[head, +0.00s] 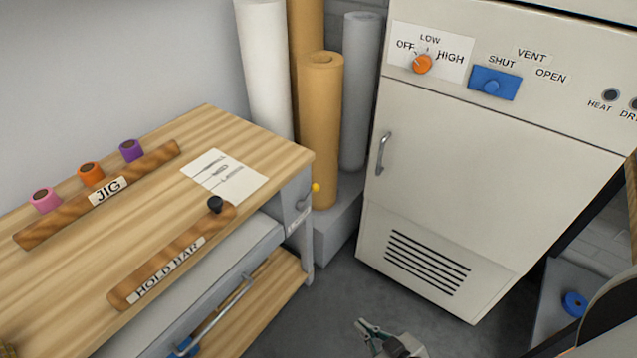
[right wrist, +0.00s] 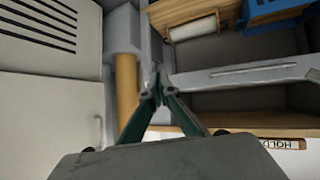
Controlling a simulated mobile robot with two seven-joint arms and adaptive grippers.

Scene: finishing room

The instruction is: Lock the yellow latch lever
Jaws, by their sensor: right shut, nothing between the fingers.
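The yellow latch lever (head: 316,188) is on the end panel of the wooden bench, at its near right corner. Its yellow knob sits at the upper right end of a short grey arm, over a small pale label too small to read. My right gripper (head: 364,325) is low at the bottom of the head view, over the floor, below and to the right of the lever and apart from it. In the right wrist view its fingers (right wrist: 157,88) are together and empty. I cannot make out the lever there. My left gripper is not in view.
The bench (head: 262,140) carries a hold bar (head: 172,258) with a black knob, a jig (head: 65,212) with coloured rolls, and a paper sheet (head: 224,176). Tall rolls (head: 320,130) stand behind the lever. A white cabinet (head: 450,170) stands right. Floor between is clear.

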